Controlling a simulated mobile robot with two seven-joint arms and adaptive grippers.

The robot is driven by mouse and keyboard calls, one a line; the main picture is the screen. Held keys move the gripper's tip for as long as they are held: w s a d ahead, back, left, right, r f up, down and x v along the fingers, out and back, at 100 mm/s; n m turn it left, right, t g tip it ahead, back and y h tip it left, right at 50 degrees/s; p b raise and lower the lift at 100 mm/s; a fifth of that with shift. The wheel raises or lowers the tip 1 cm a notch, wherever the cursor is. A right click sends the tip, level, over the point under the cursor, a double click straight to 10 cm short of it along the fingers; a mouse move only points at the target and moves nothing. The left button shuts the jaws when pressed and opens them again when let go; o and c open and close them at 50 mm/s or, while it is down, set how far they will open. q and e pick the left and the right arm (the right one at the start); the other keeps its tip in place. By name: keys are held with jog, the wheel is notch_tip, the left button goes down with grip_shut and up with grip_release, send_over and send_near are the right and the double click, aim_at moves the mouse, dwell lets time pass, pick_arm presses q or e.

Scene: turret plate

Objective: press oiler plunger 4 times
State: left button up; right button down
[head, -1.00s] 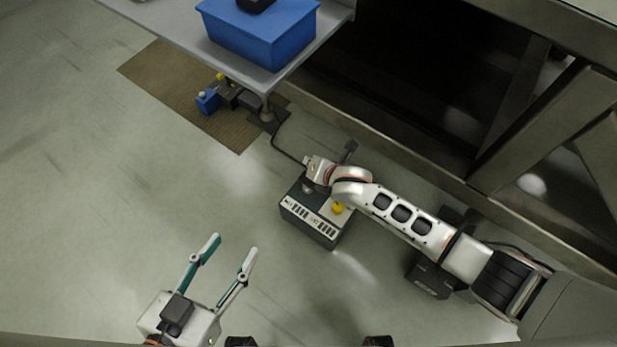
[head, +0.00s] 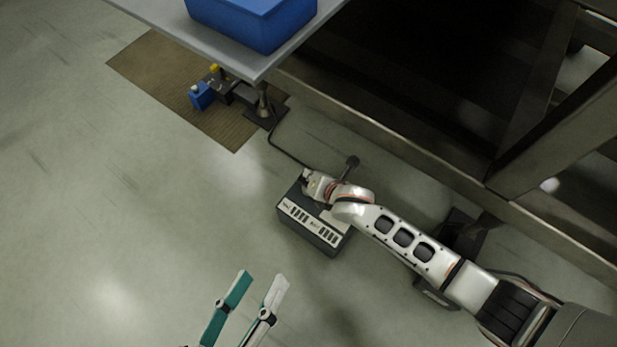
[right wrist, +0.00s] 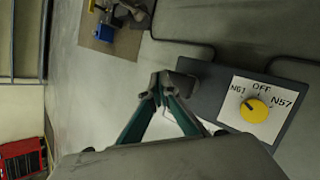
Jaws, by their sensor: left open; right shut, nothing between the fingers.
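A dark box (head: 318,236) with a pale label strip stands on the floor at the centre of the head view. In the right wrist view, the box (right wrist: 205,95) carries a yellow selector knob (right wrist: 254,110) on a white plate marked N61, OFF and N57. A dark stubby part (right wrist: 178,82) sits at its near corner and may be the oiler plunger; I cannot be sure. My right gripper (right wrist: 160,85) is shut and empty, with its tips close beside that part; contact is unclear. My left gripper (head: 262,277) is open and empty above the floor.
A blue bin (head: 258,22) sits on a grey table at the top. A metal frame borders the right. The left floor is clear.

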jog(key=shift+f, duration=0.45)
pick_arm(q)
jog(key=shift+d+n, duration=0.25)
jog(key=shift+n, duration=0.15)
jog(key=shift+r, duration=0.1)
pick_arm(e)
jog(key=shift+w, duration=0.1)
dwell(0.6)
pick_arm(q)
jog(key=shift+f, duration=0.2)
pick_arm(e)
jog(key=shift+f, duration=0.4)
pick_arm(q)
jog(key=shift+s+f+b, duration=0.3)
jog(key=shift+f+b, duration=0.05)
jog(key=shift+b, duration=0.15)
pick_arm(e)
jog(key=shift+f, duration=1.35)
dwell(0.7)
pick_arm(q)
jog(key=shift+f, duration=0.1)
